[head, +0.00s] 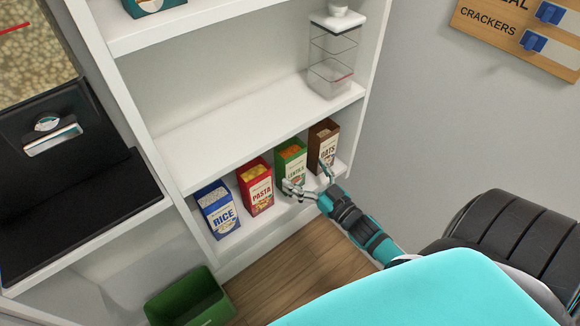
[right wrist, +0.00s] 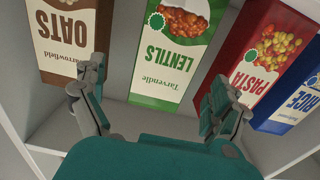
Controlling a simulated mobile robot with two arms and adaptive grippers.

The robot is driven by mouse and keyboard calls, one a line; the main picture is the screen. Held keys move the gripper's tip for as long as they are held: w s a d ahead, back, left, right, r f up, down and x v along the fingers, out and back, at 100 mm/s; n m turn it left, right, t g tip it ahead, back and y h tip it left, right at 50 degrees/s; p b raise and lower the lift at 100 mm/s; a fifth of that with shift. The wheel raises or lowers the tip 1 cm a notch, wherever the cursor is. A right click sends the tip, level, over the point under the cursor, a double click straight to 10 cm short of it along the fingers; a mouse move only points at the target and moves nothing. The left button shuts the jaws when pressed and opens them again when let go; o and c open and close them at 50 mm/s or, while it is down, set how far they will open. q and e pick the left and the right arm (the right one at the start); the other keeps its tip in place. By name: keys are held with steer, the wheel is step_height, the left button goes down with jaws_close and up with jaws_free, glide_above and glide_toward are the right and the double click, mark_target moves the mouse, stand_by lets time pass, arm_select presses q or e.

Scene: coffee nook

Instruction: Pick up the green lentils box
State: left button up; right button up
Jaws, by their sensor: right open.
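The green lentils box (head: 289,158) stands upright on the low shelf, between the red pasta box and the brown oats box. In the right wrist view the lentils box (right wrist: 172,55) is ahead, between my open fingers and a little beyond them. My right gripper (head: 309,180) is open and empty in front of the lentils box, with one finger toward its lower front and the other near the oats box. It also shows in the right wrist view (right wrist: 157,100). My left gripper is not in view.
The red pasta box (head: 257,188) and blue rice box (head: 218,211) stand left of the lentils; the brown oats box (head: 322,142) stands right. A clear container (head: 333,60) is on the shelf above. A green bin (head: 190,300) sits on the floor.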

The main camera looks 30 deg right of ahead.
mark_target(296, 169)
steer(key=shift+w+a+f, duration=0.1)
steer(key=shift+w+a, duration=0.1)
steer(key=shift+w, duration=0.8)
steer(key=shift+w+a+f, duration=0.1)
steer(key=shift+w+a, duration=0.05)
steer(key=shift+w, duration=0.85)
steer(key=shift+w+a+f, duration=0.1)
steer(key=shift+w+a, duration=0.1)
steer(key=shift+w, duration=0.8)
steer(key=shift+r, duration=0.1)
steer(key=shift+c, duration=0.4)
steer(key=c, duration=1.5)
